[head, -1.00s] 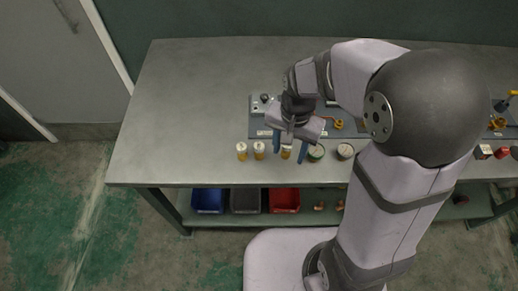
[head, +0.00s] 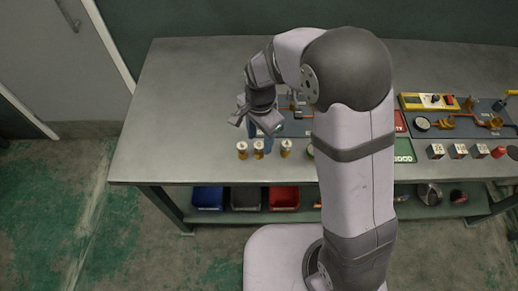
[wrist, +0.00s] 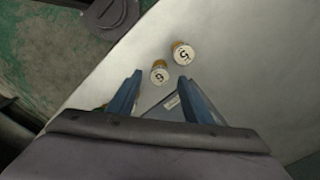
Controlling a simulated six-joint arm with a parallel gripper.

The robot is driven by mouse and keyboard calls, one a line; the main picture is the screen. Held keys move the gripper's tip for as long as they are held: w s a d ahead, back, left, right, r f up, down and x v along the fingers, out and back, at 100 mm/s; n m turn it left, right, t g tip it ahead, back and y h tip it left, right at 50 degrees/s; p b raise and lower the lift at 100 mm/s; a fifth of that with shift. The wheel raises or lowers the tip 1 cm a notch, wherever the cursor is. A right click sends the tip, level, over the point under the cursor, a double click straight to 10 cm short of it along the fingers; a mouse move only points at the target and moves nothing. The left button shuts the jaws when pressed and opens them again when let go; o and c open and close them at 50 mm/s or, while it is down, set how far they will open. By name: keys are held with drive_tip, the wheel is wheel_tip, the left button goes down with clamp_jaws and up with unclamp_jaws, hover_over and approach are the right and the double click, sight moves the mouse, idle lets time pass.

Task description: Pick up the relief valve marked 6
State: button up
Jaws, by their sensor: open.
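In the wrist view, a short brass-coloured cylinder with a white round top, the relief valve that reads as 6 (wrist: 160,72), stands on the table just beyond my open blue fingers. Another marked 5 (wrist: 182,54) stands beside it, farther up. In the head view the marks are too small to read; by its place, the middle yellow and white valve (head: 259,149) looks like the 6, between a left one (head: 242,150) and a right one (head: 286,148). My gripper (head: 266,127) is open and empty, tilted above and behind these valves; it also shows in the wrist view (wrist: 161,80).
The bench (head: 160,120) is clear left of the valves. A dark plate (head: 300,128) with fittings lies behind, partly hidden by my arm. Blue (head: 208,198), grey (head: 245,198) and red (head: 284,197) bins sit on the lower shelf. Small blocks (head: 458,151) stand at right.

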sight(259, 145)
drive_tip(key=shift+s+f+p, duration=0.1)
drive_tip(key=shift+f+p, duration=0.2)
drive_tip(key=shift+f, duration=0.15)
drive_tip(key=shift+f+p, duration=0.75)
drive_tip(key=shift+f, duration=1.4)
drive_tip(key=c, duration=1.1)
